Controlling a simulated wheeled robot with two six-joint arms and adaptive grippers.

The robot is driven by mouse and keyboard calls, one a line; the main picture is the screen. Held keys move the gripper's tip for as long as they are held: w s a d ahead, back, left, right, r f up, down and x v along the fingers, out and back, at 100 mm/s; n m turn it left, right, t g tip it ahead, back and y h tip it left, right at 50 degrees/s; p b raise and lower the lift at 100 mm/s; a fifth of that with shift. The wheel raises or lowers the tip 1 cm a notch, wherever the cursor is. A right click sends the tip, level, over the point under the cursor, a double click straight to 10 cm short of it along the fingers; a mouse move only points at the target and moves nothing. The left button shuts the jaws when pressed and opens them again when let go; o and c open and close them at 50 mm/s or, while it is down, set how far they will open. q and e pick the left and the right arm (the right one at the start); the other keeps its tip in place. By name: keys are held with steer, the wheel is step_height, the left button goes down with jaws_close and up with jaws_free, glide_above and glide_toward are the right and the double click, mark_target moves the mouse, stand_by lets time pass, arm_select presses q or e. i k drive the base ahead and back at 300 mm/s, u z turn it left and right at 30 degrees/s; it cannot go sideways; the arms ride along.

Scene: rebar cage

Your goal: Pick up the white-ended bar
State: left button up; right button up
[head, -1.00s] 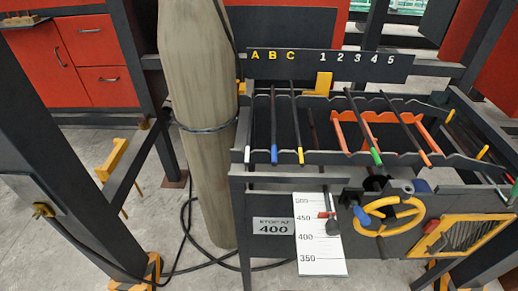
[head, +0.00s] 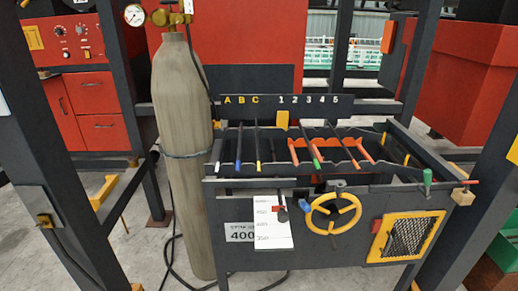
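The white-ended bar (head: 217,167) lies in the rack at its left end, below the letter A, with its white tip toward the front. The rest of it is thin and dark and hard to make out against the rack (head: 290,183). To its right lie a blue-ended bar (head: 238,164) and a yellow-ended bar (head: 258,166). Further right, a green-ended bar (head: 317,163) and an orange-ended bar (head: 354,162) lie below the numbers. Neither of my grippers shows in the head view.
A tall grey gas cylinder (head: 185,130) stands close left of the rack. A yellow handwheel (head: 333,211) and a yellow-framed mesh panel (head: 405,236) are on the rack's front. Dark posts (head: 55,150) flank both sides.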

mark_target(216, 173)
steer(key=z, duration=0.75)
steer(key=i, duration=0.45)
